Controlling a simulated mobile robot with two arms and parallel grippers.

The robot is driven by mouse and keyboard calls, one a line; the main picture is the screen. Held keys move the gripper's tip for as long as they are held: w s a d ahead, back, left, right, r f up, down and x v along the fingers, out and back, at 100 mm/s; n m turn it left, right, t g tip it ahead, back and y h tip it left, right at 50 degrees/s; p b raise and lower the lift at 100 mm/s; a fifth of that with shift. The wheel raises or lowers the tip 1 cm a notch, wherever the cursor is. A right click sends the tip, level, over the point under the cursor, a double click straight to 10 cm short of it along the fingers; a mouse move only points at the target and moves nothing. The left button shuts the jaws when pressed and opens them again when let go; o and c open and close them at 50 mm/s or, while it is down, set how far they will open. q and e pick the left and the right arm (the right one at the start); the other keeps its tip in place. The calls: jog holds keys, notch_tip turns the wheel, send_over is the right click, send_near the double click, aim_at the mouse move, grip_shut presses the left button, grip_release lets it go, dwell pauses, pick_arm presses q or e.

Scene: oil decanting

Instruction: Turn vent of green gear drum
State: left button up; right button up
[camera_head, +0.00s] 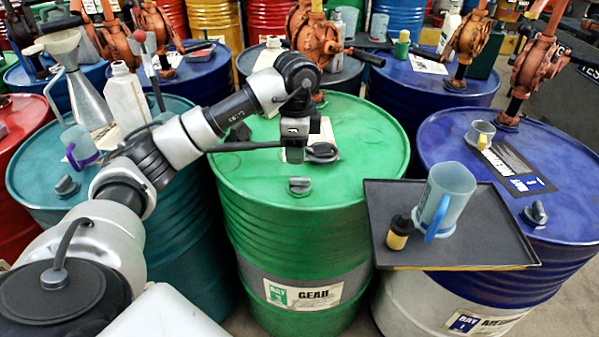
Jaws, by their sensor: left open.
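The green gear drum (372,150) stands upright in the middle, with a white "GEAR" label (303,294) on its front. Its grey vent cap (300,186) sits on the lid near the front rim. My left arm reaches in from the left over the lid. My left gripper (308,153) points down above the lid, just behind the vent cap in the picture, and appears apart from it. It is open and seems empty. The gripper hides part of the lid behind it. My right gripper is not in view.
An orange rotary pump (316,40) stands at the back of the green drum. On the right a dark tray (480,245) holds a measuring jug (444,200) and a small bottle (400,232). A blue drum (445,140) and a teal drum (30,180) stand close on either side.

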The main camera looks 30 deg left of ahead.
aim_at(298, 177)
pick_arm(q)
notch_tip(298, 177, down, 7)
jog(key=shift+w+r, duration=0.15)
jog(key=shift+r, duration=0.05)
jog(key=shift+f, duration=0.75)
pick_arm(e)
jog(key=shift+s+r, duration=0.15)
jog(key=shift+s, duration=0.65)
pick_arm(q)
jog(key=shift+c, duration=0.3)
grip_shut()
